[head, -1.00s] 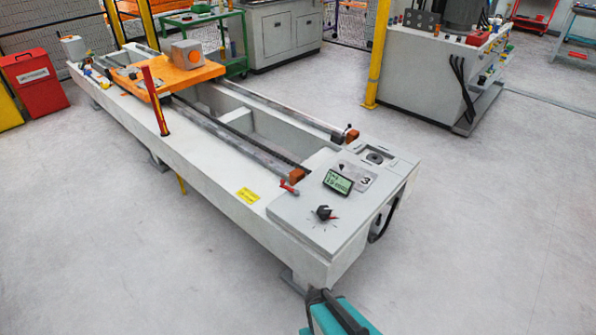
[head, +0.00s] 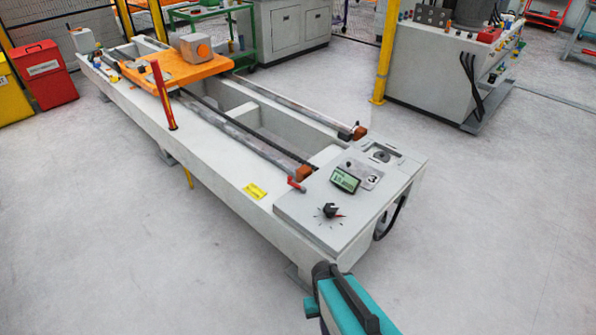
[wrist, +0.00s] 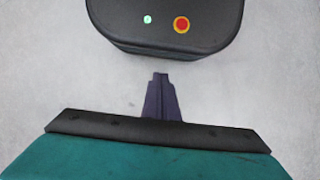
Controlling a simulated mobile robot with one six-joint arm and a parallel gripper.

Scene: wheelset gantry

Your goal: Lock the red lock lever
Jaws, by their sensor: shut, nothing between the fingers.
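A small red lever (head: 296,184) sits on the near long edge of the pale gantry bed (head: 215,180), just left of the control panel. A taller red lever (head: 163,95) stands at the near side of the orange carriage (head: 185,71), leaning slightly left at its top. The pictures do not settle which is the lock lever. My gripper (wrist: 161,77) is shut and empty above bare floor in the wrist view, away from both levers. In the head view only my teal arm shows at the bottom, and the gripper cannot be made out.
The control panel has a green display (head: 346,179) and a black knob (head: 329,211). A yellow post (head: 384,55) and a grey machine cabinet (head: 440,70) stand behind. A red bin (head: 44,75) is at far left. The floor at front and right is clear.

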